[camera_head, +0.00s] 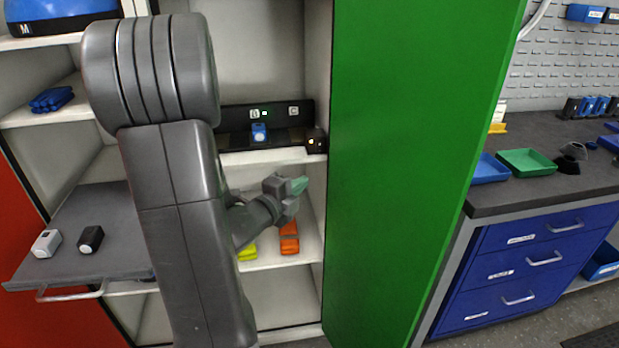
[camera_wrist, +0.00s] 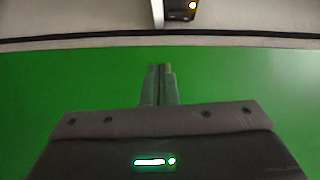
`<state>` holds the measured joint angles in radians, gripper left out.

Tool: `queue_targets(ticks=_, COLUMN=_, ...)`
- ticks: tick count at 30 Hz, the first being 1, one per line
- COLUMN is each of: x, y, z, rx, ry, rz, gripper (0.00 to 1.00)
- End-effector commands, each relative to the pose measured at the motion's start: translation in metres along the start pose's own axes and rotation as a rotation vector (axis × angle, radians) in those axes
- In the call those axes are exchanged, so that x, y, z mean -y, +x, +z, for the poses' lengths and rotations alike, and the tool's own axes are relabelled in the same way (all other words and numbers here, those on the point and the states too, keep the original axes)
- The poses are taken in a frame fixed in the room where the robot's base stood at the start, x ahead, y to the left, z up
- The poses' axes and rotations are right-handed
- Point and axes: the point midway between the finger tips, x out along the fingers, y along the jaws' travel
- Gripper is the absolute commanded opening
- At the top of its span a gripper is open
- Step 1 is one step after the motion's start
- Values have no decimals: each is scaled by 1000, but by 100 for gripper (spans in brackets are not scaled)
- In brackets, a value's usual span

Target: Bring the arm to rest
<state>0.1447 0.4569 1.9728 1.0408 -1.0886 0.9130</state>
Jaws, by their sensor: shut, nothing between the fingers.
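My gripper (camera_head: 299,186) is at the middle of the head view, in front of the open cabinet shelves and left of the green door (camera_head: 415,150). Its greenish fingers point right, toward the door. In the wrist view the two fingers (camera_wrist: 159,70) are together, with nothing between them. The green door fills most of the background there. My arm's thick grey links cover the left part of the head view and hide part of the shelves.
A pull-out shelf (camera_head: 110,255) at left carries a white and a black battery-like block. A charger strip (camera_head: 285,137) with a blue block and a dark block (camera_head: 315,141) sits behind my gripper. Orange items (camera_head: 289,238) lie below. A workbench (camera_head: 540,185) with trays stands right.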

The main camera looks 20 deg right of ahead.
Motion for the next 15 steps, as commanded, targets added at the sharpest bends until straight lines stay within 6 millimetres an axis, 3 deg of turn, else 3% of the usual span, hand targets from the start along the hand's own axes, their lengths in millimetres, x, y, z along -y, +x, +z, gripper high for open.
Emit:
queue_targets(ticks=6, x=-2, y=-15, z=0, rx=0, ry=-1, rz=0, gripper=0)
queue_targets(ticks=15, x=-2, y=-16, z=0, rx=-1, ry=0, rz=0, gripper=0)
